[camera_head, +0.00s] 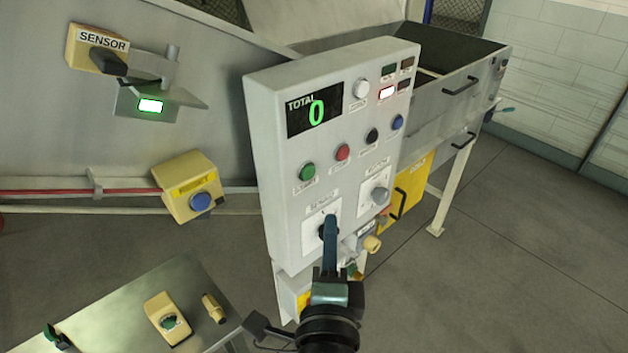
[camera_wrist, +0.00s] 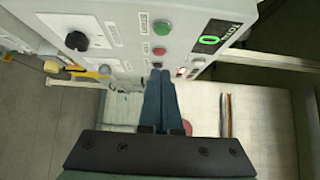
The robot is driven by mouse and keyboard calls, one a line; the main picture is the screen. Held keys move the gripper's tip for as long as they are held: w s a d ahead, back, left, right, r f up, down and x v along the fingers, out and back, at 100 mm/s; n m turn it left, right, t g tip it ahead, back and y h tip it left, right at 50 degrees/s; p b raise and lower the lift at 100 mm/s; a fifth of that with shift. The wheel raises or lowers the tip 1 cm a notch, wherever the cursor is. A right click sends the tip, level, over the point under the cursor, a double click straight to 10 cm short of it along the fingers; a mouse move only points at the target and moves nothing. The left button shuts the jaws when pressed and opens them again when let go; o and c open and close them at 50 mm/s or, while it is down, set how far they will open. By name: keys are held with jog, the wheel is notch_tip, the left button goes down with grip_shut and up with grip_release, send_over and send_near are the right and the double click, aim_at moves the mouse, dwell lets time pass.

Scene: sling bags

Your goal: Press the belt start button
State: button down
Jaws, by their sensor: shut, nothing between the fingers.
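The grey control panel (camera_head: 330,130) faces my arm, with its display showing a green 0. A green button (camera_head: 307,172) is on its left side, with a red button (camera_head: 342,152) to its right. In the wrist view the green button (camera_wrist: 162,27) has a label that looks like START, and the red button (camera_wrist: 160,51) lies between it and my fingertips. My gripper (camera_head: 330,222) is shut and empty, in front of the panel's lower part, overlapping the lower left black knob. It also shows in the wrist view (camera_wrist: 158,75). Contact with the panel cannot be told.
A black button (camera_head: 372,136), a blue button (camera_head: 397,122) and a grey knob (camera_head: 380,195) share the panel. A yellow box with a blue button (camera_head: 200,201) is at left. A small table (camera_head: 110,305) holds a box with a green button (camera_head: 169,322). Floor at right is clear.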

jog(key=p, duration=0.3)
send_near(315, 172)
jog(key=w+d, duration=0.3)
jog(key=shift+w+a+r, duration=0.1)
jog(key=shift+w+a, duration=1.15)
jog(key=shift+w, duration=0.15)
